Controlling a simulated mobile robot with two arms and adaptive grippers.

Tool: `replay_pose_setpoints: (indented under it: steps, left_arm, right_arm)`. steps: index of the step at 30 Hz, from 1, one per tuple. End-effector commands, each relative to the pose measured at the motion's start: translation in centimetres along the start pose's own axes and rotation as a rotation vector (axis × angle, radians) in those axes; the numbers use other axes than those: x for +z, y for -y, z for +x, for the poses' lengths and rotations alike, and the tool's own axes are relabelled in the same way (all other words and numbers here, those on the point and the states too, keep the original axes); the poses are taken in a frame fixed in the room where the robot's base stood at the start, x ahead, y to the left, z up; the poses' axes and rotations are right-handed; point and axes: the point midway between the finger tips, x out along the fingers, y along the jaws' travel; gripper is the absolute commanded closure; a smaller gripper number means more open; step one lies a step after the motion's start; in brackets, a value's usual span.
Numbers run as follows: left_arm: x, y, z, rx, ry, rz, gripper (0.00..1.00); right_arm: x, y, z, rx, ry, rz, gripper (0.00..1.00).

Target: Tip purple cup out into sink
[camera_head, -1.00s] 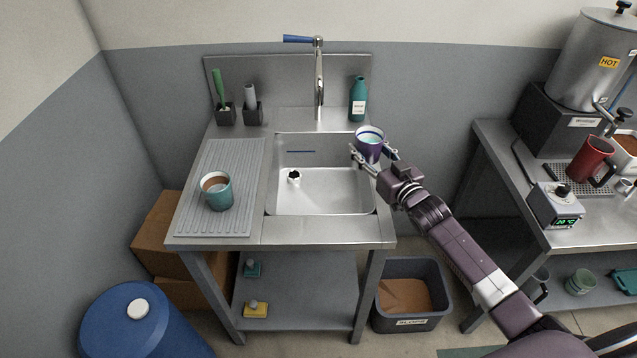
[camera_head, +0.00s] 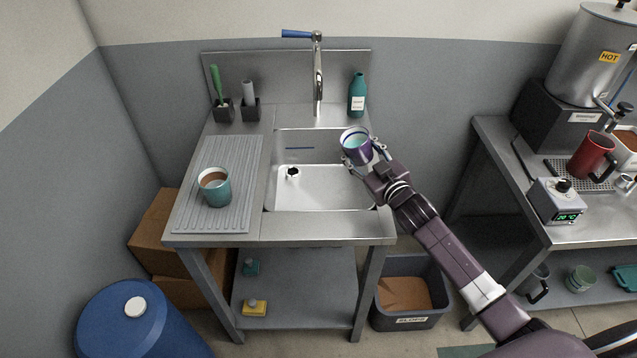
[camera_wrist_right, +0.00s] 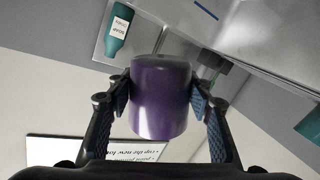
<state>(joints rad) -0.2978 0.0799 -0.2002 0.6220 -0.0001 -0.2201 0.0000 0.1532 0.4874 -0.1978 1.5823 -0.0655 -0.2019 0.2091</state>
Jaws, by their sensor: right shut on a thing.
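The purple cup (camera_head: 356,147) is above the right side of the sink, tilted a little to the left. Its pale inside shows from above in the head view; I cannot tell how much liquid is in it. My right gripper (camera_head: 364,157) is shut on it. In the right wrist view the cup (camera_wrist_right: 160,97) sits between the two padded fingers of the right gripper (camera_wrist_right: 160,105). The steel sink (camera_head: 325,188) lies below, with a dark drain at its left side. My left gripper is not in view.
A teal cup with brown contents (camera_head: 215,187) stands on the ribbed drainboard (camera_head: 238,160) left of the sink. The tap (camera_head: 318,75) rises behind the basin. A teal bottle (camera_head: 357,97) stands at the back right. A slops bin (camera_head: 408,318) is on the floor.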

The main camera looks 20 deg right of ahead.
Motion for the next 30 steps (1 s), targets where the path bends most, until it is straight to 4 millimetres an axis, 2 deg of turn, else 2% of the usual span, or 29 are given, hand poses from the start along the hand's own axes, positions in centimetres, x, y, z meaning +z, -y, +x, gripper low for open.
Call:
replay_pose_setpoints:
  steps: [9,30]
  left_arm:
    - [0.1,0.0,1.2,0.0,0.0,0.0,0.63]
    - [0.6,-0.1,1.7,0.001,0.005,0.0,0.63]
  right_arm:
    - [0.1,1.4,0.3,0.009,0.018,-0.154,0.88]
    - [0.2,2.1,0.4,0.015,0.033,-0.248,0.88]
